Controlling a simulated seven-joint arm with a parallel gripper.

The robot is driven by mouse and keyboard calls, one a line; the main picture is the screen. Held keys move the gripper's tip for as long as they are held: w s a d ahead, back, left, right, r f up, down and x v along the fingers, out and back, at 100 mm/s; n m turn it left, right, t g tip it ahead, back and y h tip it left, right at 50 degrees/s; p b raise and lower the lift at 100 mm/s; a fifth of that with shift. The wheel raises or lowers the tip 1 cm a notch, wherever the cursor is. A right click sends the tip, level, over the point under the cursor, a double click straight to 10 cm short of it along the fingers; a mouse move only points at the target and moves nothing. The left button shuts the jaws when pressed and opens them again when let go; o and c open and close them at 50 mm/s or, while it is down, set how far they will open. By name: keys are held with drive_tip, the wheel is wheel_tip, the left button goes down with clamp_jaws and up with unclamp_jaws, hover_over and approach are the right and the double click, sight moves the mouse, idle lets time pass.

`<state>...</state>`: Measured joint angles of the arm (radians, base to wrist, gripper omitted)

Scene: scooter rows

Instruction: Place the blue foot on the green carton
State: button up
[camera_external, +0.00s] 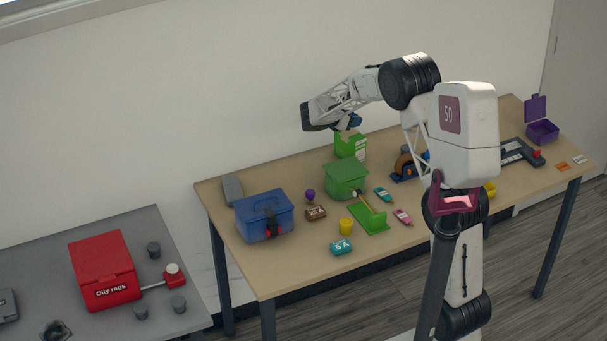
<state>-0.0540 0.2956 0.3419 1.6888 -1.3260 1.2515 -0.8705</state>
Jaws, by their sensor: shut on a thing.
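My gripper (341,125) is at the end of the arm, above the back part of the wooden table. It is shut on the blue foot (352,121), a small dark blue piece that shows at the fingertips. Its full shape is partly hidden and small. The green carton (349,146) stands upright at the back of the table, with a pale printed patch on its right side. The blue foot is just above the carton's top in the picture; I cannot tell whether they touch.
A green lidded box (345,178) stands in front of the carton. A blue toolbox (264,214) is to the left. A tape dispenser (405,165), a green stand (371,220), a yellow cup (346,227) and small packets lie around. A purple box (541,131) is far right.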

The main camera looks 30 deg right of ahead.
drive_tip(key=shift+w, duration=0.7)
drive_tip(key=shift+f, duration=0.1)
drive_tip(key=shift+f, duration=1.7)
drive_tip(key=shift+f, duration=0.1)
drive_tip(key=o, duration=0.9)
drive_tip(key=v, duration=1.2)
drive_tip(key=shift+s, duration=0.15)
